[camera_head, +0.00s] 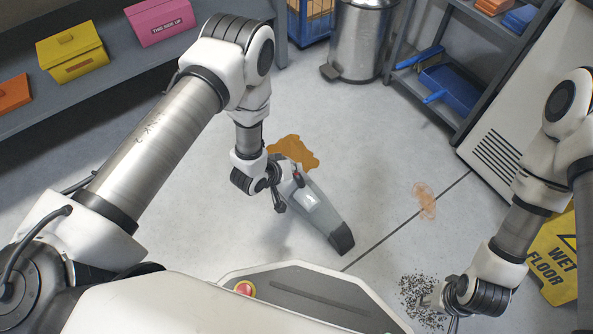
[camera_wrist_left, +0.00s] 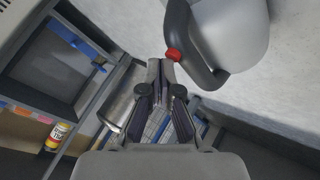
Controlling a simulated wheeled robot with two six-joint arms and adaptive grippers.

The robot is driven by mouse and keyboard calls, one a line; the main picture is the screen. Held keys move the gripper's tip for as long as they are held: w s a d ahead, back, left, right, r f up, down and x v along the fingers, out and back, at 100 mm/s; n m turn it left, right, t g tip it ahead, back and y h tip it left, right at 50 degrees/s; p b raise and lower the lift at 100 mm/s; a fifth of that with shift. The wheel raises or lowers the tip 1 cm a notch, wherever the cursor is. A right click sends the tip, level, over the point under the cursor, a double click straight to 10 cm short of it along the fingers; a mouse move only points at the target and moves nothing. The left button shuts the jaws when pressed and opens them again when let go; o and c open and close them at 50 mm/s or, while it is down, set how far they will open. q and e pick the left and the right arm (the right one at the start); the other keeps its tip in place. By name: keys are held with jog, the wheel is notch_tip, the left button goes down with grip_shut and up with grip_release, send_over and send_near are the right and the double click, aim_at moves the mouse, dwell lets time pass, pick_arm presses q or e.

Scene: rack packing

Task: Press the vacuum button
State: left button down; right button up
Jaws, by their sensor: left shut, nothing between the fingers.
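A grey handheld vacuum (camera_head: 318,208) with a dark nozzle is at the middle of the floor in the head view. In the left wrist view the red button (camera_wrist_left: 173,54) is on the vacuum's dark handle (camera_wrist_left: 181,30), just beyond the tips of my left gripper (camera_wrist_left: 161,66). The left fingers are shut and empty; whether they touch the button I cannot tell. My right gripper (camera_head: 441,302) is low at the right, its fingers too small to read.
A brown spill (camera_head: 294,150) lies behind the vacuum and a fainter stain (camera_head: 424,201) to its right. Dark debris (camera_head: 415,290) lies by my right gripper. A yellow wet floor sign (camera_head: 556,262) stands at right. A metal bin (camera_head: 362,40) and shelf are behind.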

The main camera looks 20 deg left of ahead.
pick_arm(q)
jog(key=shift+f, duration=0.15)
dwell(0.3)
jog(key=shift+r+p, duration=0.65)
notch_tip(320, 180, up, 6)
jog(key=p, duration=0.5)
jog(key=shift+p, duration=0.3)
dwell(0.4)
